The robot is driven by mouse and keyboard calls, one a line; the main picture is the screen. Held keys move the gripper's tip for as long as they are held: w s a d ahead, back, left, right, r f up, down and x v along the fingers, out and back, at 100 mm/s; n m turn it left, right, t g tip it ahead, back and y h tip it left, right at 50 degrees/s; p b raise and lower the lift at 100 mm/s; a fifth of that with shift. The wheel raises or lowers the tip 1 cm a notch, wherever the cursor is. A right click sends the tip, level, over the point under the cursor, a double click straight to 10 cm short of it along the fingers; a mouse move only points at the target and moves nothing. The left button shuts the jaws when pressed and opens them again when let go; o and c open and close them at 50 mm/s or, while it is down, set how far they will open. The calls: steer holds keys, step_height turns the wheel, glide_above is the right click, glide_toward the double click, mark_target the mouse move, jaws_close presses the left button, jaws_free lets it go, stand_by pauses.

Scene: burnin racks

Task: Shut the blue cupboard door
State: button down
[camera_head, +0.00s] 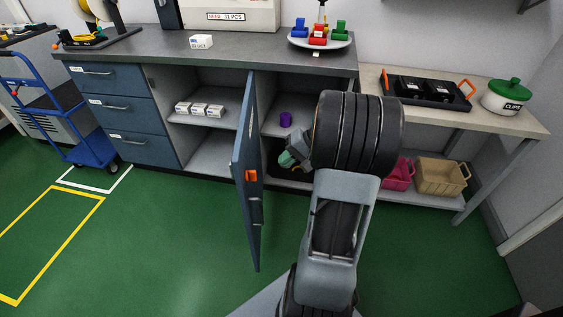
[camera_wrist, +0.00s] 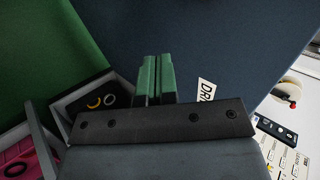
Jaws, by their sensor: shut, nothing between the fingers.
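The blue cupboard door (camera_head: 246,150) stands open in the head view, swung out from the cabinet front and seen nearly edge-on. An orange part (camera_head: 251,176) shows on it. My gripper (camera_head: 287,158) is to the right of the door, in front of the cupboard's right compartment, partly hidden behind my arm. In the wrist view my green fingers (camera_wrist: 156,68) are together and empty. A broad dark blue panel (camera_wrist: 215,45) with a white label (camera_wrist: 206,90) lies beyond them, apparently the door. I cannot tell whether the fingers touch it.
The cupboard shelves hold small white boxes (camera_head: 199,109) and a purple cup (camera_head: 286,119). Blue drawers (camera_head: 115,105) and a blue trolley (camera_head: 85,150) are at left. Pink (camera_head: 398,174) and tan bins (camera_head: 440,176) are under the right bench. Green floor left of the door is clear.

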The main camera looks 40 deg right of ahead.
mark_target(255, 171)
steer(key=w+a+f+b, duration=0.2)
steer(key=w+a+f, duration=0.2)
steer(key=a, duration=0.3)
steer(key=shift+w+a+f, duration=0.3)
steer(key=shift+w+f, duration=0.1)
steer(key=shift+w, duration=0.25)
